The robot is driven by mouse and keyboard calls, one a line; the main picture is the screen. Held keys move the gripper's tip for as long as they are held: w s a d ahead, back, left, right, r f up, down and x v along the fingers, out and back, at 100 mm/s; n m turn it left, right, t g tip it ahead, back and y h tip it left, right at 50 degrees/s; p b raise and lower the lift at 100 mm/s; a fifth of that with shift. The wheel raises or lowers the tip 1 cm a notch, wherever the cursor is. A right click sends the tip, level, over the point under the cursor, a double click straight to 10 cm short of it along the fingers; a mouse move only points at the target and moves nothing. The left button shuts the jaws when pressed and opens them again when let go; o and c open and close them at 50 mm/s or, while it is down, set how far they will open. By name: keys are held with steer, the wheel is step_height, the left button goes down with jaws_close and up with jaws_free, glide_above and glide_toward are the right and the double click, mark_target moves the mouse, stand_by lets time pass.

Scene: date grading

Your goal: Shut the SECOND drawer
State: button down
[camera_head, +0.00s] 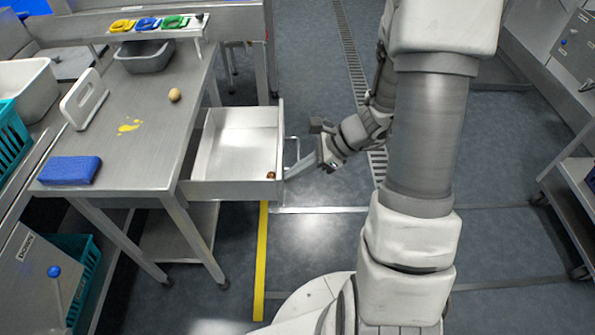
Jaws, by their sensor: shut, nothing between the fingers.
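One metal drawer (233,188) stands pulled out from the right side of the steel table. I cannot read a label that tells which drawer it is. A small brown date (271,175) lies inside it near the front corner. A bar handle (296,152) sticks out from its front. My gripper (289,177) is shut with nothing in it, its tip close beside the drawer front below the handle. I cannot tell whether it touches the front.
The steel table (140,95) holds a blue sponge (69,170), a round tan item (174,95), a yellow spill (129,126), a white board (84,99) and a grey tub (145,57). A cart (575,195) stands far right.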

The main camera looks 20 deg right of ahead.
mark_target(194, 174)
steer(key=w+a, duration=0.2)
steer(key=a, duration=0.5)
steer(key=w+a+b, duration=0.1)
steer(key=w+a, duration=0.1)
steer(key=a, duration=0.5)
steer(key=w+a, duration=0.2)
steer(key=a, duration=0.5)
steer(key=shift+w, duration=0.4)
steer(key=shift+a, duration=0.2)
steer(key=shift+a+r, duration=0.1)
steer(key=shift+a, duration=0.05)
